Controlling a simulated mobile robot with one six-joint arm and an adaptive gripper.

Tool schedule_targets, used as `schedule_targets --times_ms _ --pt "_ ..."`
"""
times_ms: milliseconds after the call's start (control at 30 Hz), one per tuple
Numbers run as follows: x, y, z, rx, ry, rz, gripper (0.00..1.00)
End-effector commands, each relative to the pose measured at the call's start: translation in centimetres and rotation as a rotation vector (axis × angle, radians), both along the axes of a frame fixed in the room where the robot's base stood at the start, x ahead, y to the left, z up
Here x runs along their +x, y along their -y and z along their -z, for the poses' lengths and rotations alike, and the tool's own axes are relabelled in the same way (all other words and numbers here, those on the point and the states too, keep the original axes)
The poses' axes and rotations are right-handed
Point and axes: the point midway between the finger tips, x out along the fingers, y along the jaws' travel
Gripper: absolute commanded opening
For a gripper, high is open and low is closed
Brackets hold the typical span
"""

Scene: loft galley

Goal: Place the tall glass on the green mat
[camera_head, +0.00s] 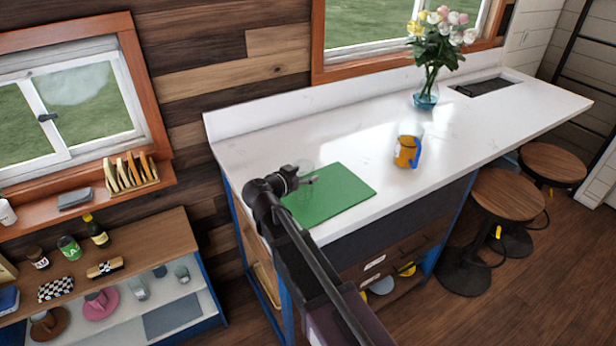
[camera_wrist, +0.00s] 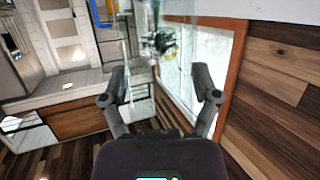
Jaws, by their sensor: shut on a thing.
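The green mat (camera_head: 345,197) lies flat at the near left end of the white counter. My gripper (camera_head: 306,181) is over the mat's back left part. In the wrist view my gripper (camera_wrist: 161,84) has its two fingers apart on either side of a clear, see-through thing, which looks like the tall glass (camera_wrist: 160,62). In the head view only a faint clear outline of the glass (camera_head: 304,166) shows by the fingers. My gripper hides part of the mat, and I cannot tell whether the glass's base touches it.
An orange mug (camera_head: 406,152) with a blue handle stands on the counter to the right of the mat. A flower vase (camera_head: 427,92) stands farther back. The counter between is clear. A window (camera_head: 70,105) and shelves (camera_head: 130,260) are at left; stools (camera_head: 513,196) are at right.

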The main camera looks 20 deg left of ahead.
Motion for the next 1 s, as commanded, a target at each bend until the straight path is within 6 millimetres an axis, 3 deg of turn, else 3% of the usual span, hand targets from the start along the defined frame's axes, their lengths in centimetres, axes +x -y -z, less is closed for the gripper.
schedule_targets --times_ms 100,233,667,867,1000 --pt "2.1 -0.7 0.2 0.0 0.0 0.001 0.21" --pt "3.2 -1.0 0.3 -0.001 0.0 0.0 0.21" --pt "3.5 -1.0 0.3 -0.001 0.001 -0.001 0.21" --pt "4.7 -1.5 0.5 -0.001 0.001 -0.001 0.21" --pt "4.7 -1.4 1.9 0.0 0.0 -0.002 0.21"
